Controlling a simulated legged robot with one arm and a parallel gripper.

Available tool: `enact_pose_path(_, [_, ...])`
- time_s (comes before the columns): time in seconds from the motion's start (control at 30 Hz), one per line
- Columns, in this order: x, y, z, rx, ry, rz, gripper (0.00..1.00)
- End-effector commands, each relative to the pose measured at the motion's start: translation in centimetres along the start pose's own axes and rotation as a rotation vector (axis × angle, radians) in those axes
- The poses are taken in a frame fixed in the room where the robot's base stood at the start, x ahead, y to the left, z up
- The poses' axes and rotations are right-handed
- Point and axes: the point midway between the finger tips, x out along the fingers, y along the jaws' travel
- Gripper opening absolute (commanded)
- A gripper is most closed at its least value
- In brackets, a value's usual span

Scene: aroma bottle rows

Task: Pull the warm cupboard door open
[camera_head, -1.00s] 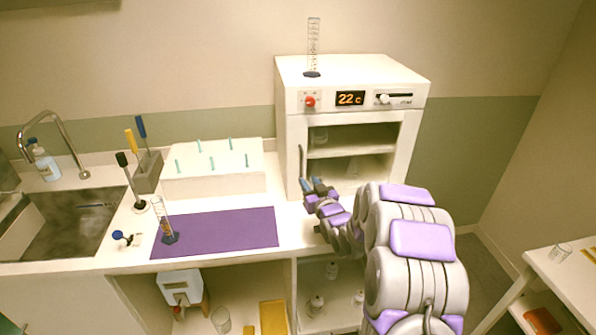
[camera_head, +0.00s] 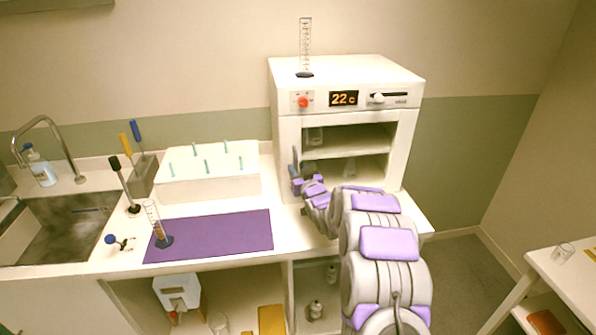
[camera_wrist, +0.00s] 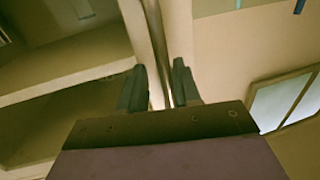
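The warm cupboard (camera_head: 280,165) is a white box on the bench with a "22 c" display and shelves visible through its front. Its door lies in line with the front, with no gap that I can make out. The upright handle (camera_head: 295,157) is at the front's left side, partly hidden by my gripper (camera_head: 297,178).
A measuring cylinder (camera_head: 305,50) stands on top of the cupboard. A white rack (camera_head: 210,185), a purple mat (camera_head: 215,238) and another cylinder (camera_head: 157,225) are to the left. The sink (camera_head: 70,225) is at far left. Open floor (camera_head: 455,270) lies to the right.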

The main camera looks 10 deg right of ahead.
Motion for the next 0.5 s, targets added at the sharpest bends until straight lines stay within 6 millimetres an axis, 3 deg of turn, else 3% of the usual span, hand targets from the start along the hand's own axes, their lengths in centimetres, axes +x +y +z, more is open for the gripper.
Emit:
enact_pose_path(0.13, [0.01,-0.11,-0.13,-0.001,0.001,0.001,0.3])
enact_pose_path(0.43, [-0.01,-0.04,-0.1,0.0,0.001,-0.001,0.02])
enact_pose_path(0.5, [-0.01,-0.03,-0.11,0.0,0.001,-0.001,0.0])
